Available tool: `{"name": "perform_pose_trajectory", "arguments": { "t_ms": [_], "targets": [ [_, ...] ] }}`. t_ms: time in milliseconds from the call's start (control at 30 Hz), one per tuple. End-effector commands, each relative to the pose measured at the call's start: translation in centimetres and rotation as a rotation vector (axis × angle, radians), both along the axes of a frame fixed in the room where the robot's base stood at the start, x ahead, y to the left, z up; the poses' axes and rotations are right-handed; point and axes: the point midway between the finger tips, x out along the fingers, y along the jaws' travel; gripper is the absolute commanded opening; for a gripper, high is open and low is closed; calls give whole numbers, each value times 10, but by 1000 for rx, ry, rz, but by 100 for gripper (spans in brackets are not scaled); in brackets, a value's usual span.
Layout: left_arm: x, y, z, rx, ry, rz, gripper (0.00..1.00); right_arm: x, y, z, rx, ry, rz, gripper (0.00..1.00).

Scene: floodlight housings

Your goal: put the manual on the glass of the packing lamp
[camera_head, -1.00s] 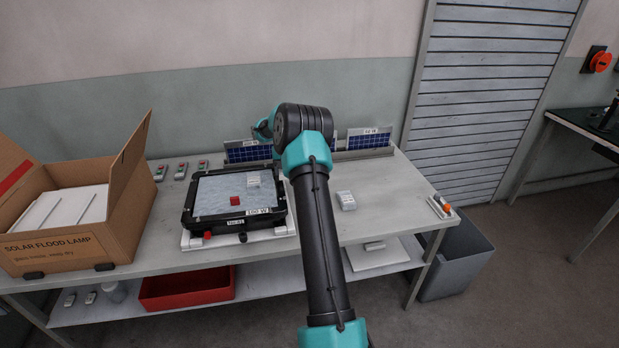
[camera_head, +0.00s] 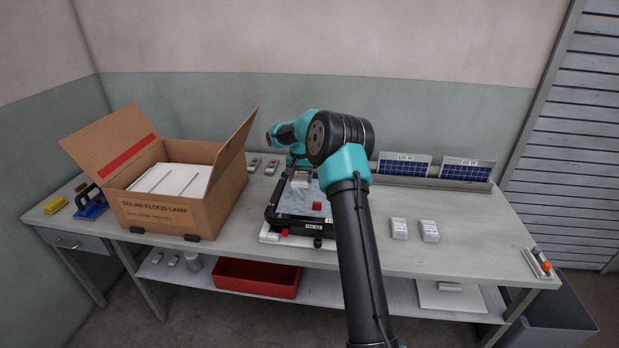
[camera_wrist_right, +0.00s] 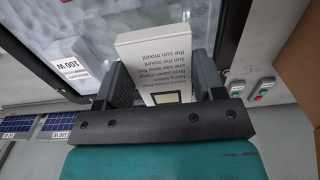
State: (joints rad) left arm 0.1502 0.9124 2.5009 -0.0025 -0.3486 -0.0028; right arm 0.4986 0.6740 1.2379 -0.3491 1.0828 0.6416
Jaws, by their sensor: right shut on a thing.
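The manual (camera_wrist_right: 155,65) is a white printed booklet, gripped upright between the fingers of my right gripper (camera_wrist_right: 163,78) in the right wrist view. The packing lamp (camera_head: 293,215) lies face up on the bench, with a black rim and pale, streaked glass (camera_head: 290,204). The glass and rim show beyond the manual in the wrist view. I cannot tell whether the manual touches the glass. A red block (camera_head: 317,206) and a small white item (camera_head: 300,180) show over the glass in the head view. My right arm hides part of the lamp. My left gripper is not visible.
An open cardboard box (camera_head: 165,212) stands left of the lamp. Small switches (camera_head: 271,167) lie behind it. Two white packets (camera_head: 399,229) lie to the right, before solar panels (camera_head: 404,166). A red bin (camera_head: 257,279) sits on the lower shelf. The bench's right front is mostly clear.

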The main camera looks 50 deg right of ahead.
Motion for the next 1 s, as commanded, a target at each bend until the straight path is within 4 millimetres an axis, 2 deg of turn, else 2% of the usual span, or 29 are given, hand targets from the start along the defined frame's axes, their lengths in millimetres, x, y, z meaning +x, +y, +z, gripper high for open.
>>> {"name": "perform_pose_trajectory", "arguments": {
  "t_ms": [467, 1000],
  "targets": [
    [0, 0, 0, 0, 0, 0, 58, 0, 0, -4, 1, 1, 0, 40],
    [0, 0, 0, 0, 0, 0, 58, 0, 0, -34, 0, 0, 0, 40]
  ]
}}
